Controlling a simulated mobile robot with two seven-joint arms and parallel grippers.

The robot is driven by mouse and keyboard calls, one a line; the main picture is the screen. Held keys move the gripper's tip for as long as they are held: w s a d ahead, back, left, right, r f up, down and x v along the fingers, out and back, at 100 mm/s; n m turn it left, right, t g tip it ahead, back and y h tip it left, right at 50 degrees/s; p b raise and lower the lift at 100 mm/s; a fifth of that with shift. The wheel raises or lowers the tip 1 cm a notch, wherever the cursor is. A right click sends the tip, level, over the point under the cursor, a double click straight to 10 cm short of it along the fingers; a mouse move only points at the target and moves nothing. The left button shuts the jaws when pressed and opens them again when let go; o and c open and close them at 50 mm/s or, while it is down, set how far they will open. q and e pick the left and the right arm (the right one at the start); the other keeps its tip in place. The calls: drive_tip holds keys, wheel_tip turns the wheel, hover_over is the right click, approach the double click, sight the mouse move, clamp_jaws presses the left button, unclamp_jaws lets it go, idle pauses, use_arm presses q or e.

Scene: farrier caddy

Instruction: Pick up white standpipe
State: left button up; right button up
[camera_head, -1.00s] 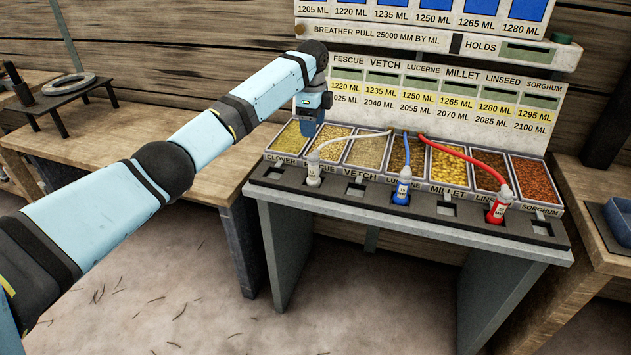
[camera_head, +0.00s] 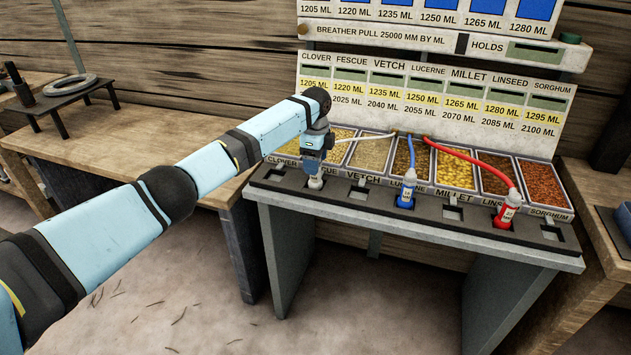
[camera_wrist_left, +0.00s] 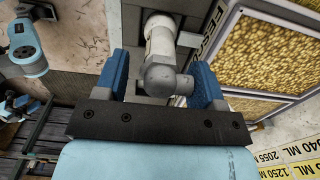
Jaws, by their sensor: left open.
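The white standpipe (camera_head: 316,183) stands in a slot of the dark rail at the front of the seed bench, at its left part. In the head view my left gripper (camera_head: 317,160) is over it and hides its upper part. In the left wrist view the standpipe (camera_wrist_left: 160,50) shows between the two blue fingers of my left gripper (camera_wrist_left: 162,80), with its grey elbow close to the palm. The fingers are open, one on each side of it, with a gap visible at least on the left. My right gripper is not in view.
A blue standpipe (camera_head: 406,191) and a red standpipe (camera_head: 507,208) stand in the same rail (camera_head: 357,208), to the right, with hoses running back. Seed trays (camera_head: 542,184) lie behind the rail. A label board (camera_head: 430,90) rises behind them. A wooden bench (camera_head: 150,135) is at left.

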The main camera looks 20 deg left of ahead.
use_arm(q)
drive_tip(key=shift+f, duration=0.95)
clamp_jaws()
drive_tip(key=shift+r, duration=0.15)
wheel_tip(320, 180, up, 20)
drive_tip(key=p, duration=0.2)
drive_tip(key=shift+p, duration=0.4)
drive_tip(key=c, duration=0.8)
unclamp_jaws()
clamp_jaws()
